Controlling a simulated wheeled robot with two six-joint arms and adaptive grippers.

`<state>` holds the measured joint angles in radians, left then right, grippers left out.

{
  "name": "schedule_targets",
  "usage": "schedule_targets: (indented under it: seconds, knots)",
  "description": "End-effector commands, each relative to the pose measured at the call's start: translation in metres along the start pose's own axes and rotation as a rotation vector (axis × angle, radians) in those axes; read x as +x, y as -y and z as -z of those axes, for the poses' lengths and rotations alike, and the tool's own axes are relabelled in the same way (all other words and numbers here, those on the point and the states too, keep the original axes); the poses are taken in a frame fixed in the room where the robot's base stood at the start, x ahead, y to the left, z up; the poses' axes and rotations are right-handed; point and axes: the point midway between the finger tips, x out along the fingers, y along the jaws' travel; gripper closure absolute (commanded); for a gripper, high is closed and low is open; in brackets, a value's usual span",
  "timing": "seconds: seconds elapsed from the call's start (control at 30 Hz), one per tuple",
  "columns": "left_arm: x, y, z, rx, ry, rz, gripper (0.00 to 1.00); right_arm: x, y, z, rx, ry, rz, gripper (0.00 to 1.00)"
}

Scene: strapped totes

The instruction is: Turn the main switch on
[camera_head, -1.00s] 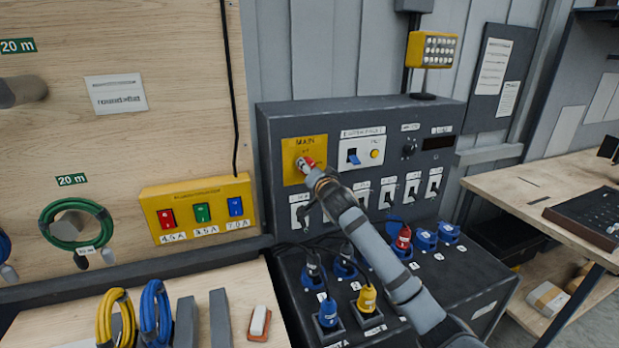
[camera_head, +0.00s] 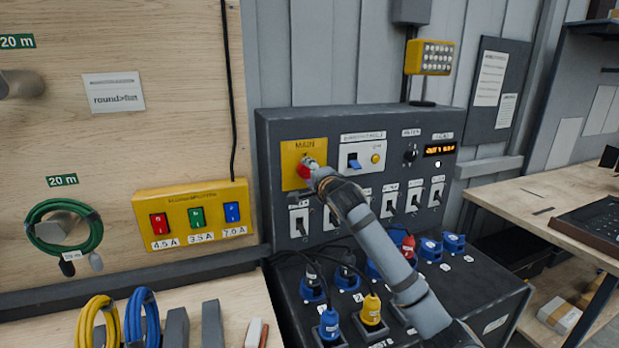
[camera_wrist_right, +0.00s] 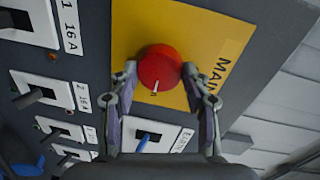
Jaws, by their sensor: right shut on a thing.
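The main switch (camera_head: 303,171) is a red round knob on a yellow plate (camera_head: 290,163) marked MAIN, at the upper left of the grey panel. In the right wrist view the knob (camera_wrist_right: 160,66) sits between the two fingers of my right gripper (camera_wrist_right: 160,82), with a small white mark near its lower edge. My right gripper (camera_head: 312,172) is shut on the knob and partly hides it in the head view. The display (camera_head: 439,150) at the panel's upper right is lit with orange characters. My left gripper is not in view.
A blue lever (camera_head: 355,164) sits right of the yellow plate, and a row of breakers (camera_head: 390,201) lies below. Plugs and sockets (camera_head: 370,309) crowd the lower ledge. A yellow box (camera_head: 194,214) with three coloured switches is left.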

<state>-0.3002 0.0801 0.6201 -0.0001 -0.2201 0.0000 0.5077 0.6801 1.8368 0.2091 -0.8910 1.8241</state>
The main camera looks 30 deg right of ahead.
Motion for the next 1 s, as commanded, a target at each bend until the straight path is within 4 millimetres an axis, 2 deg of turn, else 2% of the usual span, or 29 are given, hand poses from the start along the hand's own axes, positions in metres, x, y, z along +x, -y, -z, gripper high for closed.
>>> schedule_targets:
  seconds: [0.47, 0.5, 0.63, 1.0]
  knots:
    - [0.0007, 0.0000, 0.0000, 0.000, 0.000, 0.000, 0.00, -0.0002, 0.0020, 0.0007, 0.011, 0.000, 0.004, 0.84]
    - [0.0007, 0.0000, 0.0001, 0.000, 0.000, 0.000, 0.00, -0.0002, 0.0020, 0.0006, 0.011, 0.000, 0.004, 0.47]
    - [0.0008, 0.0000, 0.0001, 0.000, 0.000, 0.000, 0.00, -0.0001, 0.0014, 0.0005, 0.011, 0.000, 0.003, 0.29]
    - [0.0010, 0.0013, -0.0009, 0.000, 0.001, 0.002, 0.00, -0.0043, 0.0005, 0.0012, 0.007, -0.001, 0.002, 0.29]
